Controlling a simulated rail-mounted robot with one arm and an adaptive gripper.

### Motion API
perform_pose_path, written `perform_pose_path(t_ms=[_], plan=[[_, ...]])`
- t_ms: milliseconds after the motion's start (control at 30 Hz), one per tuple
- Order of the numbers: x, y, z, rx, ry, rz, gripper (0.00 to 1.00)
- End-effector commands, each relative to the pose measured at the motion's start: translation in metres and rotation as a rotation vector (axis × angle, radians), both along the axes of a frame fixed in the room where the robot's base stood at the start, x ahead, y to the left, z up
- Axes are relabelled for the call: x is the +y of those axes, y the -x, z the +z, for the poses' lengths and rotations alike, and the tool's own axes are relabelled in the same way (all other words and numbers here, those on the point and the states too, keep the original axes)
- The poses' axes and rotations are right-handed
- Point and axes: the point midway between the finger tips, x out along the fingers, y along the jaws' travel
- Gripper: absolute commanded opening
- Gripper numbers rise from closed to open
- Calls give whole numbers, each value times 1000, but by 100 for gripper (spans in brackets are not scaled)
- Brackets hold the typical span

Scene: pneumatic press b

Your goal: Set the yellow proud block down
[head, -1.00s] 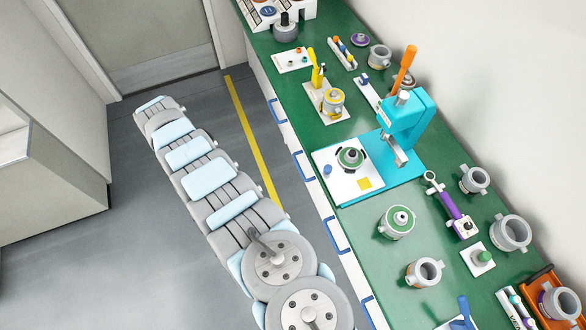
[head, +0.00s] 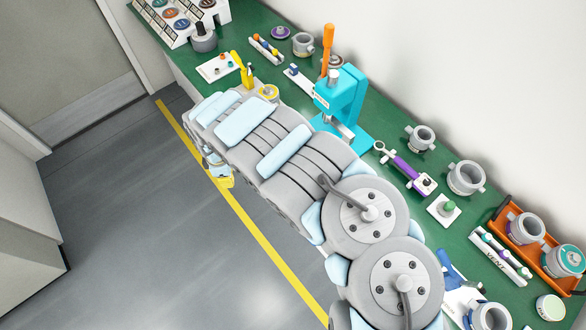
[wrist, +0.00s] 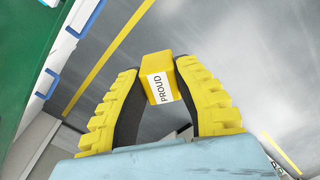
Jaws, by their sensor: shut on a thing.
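The yellow block (wrist: 156,65) with a white label reading PROUD is in the wrist view. My gripper (wrist: 158,74) is shut on it, with a ridged yellow finger on each side. Bench edge and grey floor show behind the block, and nothing visible touches its far end. In the head view my gripper (head: 219,176) is small and partly behind my arm, over the floor side of the bench. The block cannot be told apart from the fingers there.
The green bench (head: 395,140) carries a teal press (head: 341,102) with an orange handle. A purple-handled tool (head: 408,172), grey ring parts and an orange tray (head: 545,255) stand to the right. My arm hides the bench front near the press.

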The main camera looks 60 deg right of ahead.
Motion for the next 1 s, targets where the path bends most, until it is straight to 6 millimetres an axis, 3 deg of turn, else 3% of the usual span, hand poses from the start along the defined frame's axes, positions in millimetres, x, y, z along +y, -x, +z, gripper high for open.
perform_pose_path(t_ms=[33,200,433,600,1000], plan=[[-22,19,-4,4,3,-31,0],[-75,71,-6,1,3,-114,0],[-122,126,-4,2,1,-199,0],[-136,143,-3,-1,-1,-227,0],[-168,152,-18,-3,-2,-232,0]])
